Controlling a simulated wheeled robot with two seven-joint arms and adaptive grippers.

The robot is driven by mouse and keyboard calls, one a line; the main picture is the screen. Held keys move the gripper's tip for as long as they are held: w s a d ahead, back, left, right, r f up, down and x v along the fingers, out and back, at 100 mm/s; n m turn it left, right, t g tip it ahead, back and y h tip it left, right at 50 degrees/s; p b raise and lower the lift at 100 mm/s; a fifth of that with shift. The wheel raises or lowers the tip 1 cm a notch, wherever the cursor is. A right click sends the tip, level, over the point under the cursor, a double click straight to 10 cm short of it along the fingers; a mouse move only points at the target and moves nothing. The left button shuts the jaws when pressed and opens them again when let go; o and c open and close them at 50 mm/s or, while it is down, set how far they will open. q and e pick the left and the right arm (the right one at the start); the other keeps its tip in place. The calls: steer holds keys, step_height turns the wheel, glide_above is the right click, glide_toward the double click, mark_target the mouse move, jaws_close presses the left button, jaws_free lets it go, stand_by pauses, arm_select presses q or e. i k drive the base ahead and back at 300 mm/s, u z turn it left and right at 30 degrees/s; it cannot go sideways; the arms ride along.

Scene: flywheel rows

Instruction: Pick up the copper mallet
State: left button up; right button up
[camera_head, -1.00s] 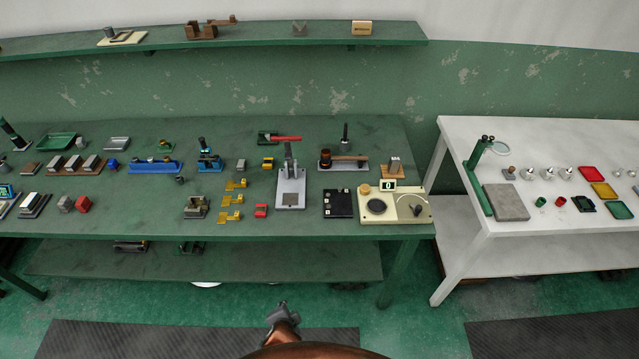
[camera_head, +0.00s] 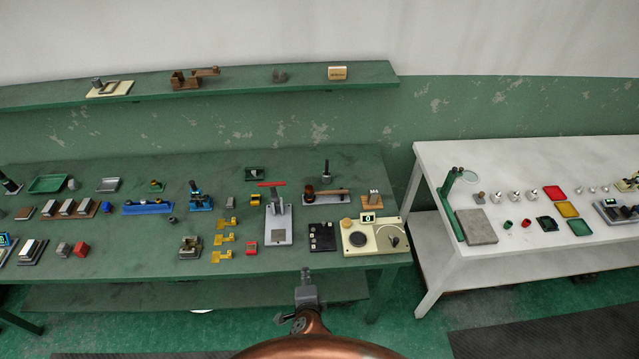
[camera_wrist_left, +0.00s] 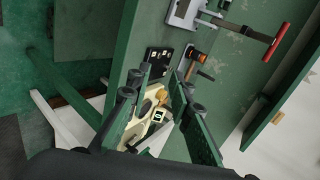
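The copper mallet (camera_head: 327,191) lies on a grey plate (camera_head: 362,185) toward the back right of the green table. Its brown head is at the left and its handle points right. In the left wrist view the mallet's head (camera_wrist_left: 201,57) appears small, beyond the fingertips and partly crowded by neighbouring things. My left gripper (camera_head: 305,279) is in front of the table's front edge in the head view, apart from the mallet. In the left wrist view its fingers (camera_wrist_left: 160,76) are spread with nothing held between them. My right gripper is not in view.
A press with a red handle (camera_head: 277,217) stands left of the mallet. A black box (camera_head: 321,237) and a cream device (camera_head: 359,247) lie in front of it. A wooden M4 block (camera_head: 373,200) is at its right. A white table (camera_head: 440,262) stands farther right.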

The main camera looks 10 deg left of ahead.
mark_target(310, 193)
steer(key=u, duration=0.05)
steer(key=i, duration=1.25)
